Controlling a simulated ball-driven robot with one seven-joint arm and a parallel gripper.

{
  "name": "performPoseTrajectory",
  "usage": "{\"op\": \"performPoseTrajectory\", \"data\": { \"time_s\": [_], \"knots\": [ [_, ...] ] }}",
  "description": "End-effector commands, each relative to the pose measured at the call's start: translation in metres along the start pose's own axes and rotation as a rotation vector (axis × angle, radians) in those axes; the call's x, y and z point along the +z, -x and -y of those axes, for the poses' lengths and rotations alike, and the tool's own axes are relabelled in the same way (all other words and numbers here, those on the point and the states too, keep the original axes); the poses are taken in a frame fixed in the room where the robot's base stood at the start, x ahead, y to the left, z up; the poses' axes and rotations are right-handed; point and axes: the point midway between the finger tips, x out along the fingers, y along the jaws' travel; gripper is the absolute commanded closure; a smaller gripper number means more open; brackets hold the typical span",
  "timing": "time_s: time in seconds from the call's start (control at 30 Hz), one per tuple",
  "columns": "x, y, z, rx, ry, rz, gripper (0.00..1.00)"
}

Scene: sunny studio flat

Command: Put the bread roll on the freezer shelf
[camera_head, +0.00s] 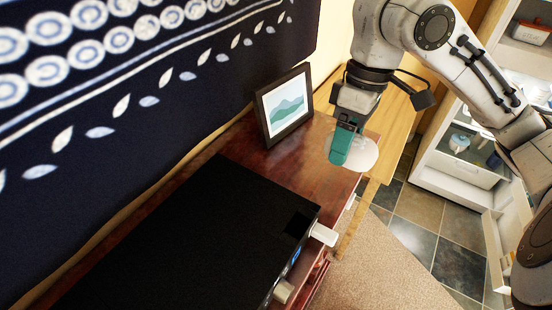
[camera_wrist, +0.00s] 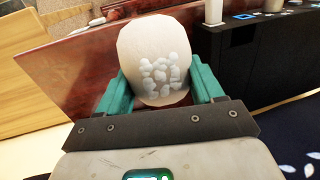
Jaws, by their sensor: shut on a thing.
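My gripper (camera_head: 341,150) has teal fingers and is shut on a pale, rounded thing that I take for the bread roll (camera_head: 364,154). It is held near the end of the dark red wooden cabinet. In the wrist view the roll (camera_wrist: 140,45) is cream with a cluster of whitish spots, and it sits between the two teal fingers (camera_wrist: 160,85). An open white unit with shelves (camera_head: 470,177), apparently the fridge or freezer, stands at the right in the head view. Which shelf is the freezer shelf I cannot tell.
A framed picture (camera_head: 285,106) and a black device with knobs (camera_head: 180,240) stand on the cabinet (camera_head: 245,150). A light wooden surface (camera_head: 392,125) lies beyond it. Containers (camera_head: 460,143) stand in the white unit. Tiled floor (camera_head: 440,220) lies before it, beside a beige carpet (camera_head: 380,275).

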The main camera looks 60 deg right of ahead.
Motion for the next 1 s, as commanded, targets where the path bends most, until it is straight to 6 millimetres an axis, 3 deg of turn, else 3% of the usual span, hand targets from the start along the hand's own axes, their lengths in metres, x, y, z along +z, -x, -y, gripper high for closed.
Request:
{"op": "performPoseTrajectory", "data": {
  "time_s": [0.13, 0.43, 0.6, 1.0],
  "knots": [
    [-0.005, 0.004, 0.007, -0.003, 0.005, 0.001, 0.64],
    [-0.070, -0.035, 0.017, -0.003, 0.010, 0.003, 0.64],
    [-0.095, -0.067, 0.016, -0.003, 0.006, 0.003, 0.64],
    [-0.121, -0.102, 0.015, 0.001, 0.006, 0.003, 0.64]
  ]
}}
